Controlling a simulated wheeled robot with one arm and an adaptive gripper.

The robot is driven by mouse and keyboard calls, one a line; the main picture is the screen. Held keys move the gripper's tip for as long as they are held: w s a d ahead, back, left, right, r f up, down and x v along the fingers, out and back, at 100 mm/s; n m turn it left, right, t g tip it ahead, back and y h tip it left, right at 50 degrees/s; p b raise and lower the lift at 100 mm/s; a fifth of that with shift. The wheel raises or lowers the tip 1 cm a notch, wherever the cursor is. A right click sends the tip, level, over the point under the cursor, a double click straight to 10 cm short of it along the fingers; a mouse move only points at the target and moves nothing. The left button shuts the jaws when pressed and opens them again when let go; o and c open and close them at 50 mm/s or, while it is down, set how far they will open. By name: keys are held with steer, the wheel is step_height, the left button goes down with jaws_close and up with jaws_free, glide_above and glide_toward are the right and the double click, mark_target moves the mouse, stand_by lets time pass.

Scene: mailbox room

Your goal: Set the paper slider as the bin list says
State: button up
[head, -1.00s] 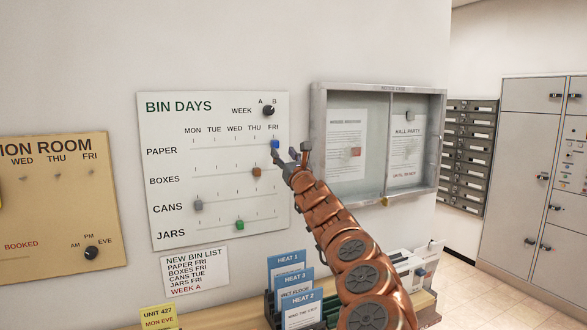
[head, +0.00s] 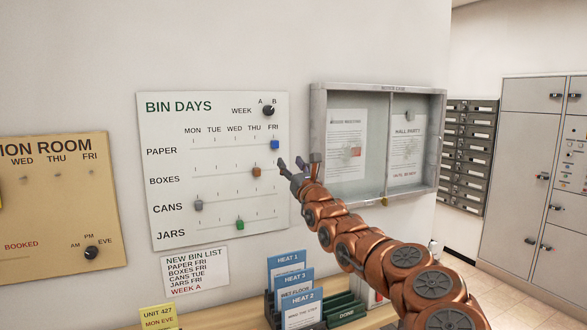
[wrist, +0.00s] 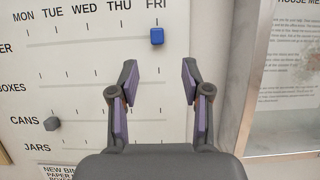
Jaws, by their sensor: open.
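The blue paper slider (head: 275,145) sits under FRI on the PAPER row of the white BIN DAYS board (head: 170,130). It also shows in the wrist view (wrist: 157,36), above and between my fingers. The bin list (head: 195,271) below the board reads paper FRI, boxes FRI, cans TUE, jars FRI, week A. My gripper (head: 300,166) is open and empty, at the board's right edge, below and right of the blue slider and apart from it. It shows large in the wrist view (wrist: 158,82).
On the board are a brown boxes slider (head: 256,171) near THU, a grey cans slider (head: 198,205) near MON, a green jars slider (head: 240,224) near WED, and a week knob (head: 269,111). A glass notice case (head: 318,130) stands right of my gripper. Blue cards (head: 290,285) stand below.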

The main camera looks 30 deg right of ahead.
steer(key=shift+s+a+f, duration=0.1)
steer(key=shift+s+f, duration=0.1)
steer(key=shift+s, duration=0.4)
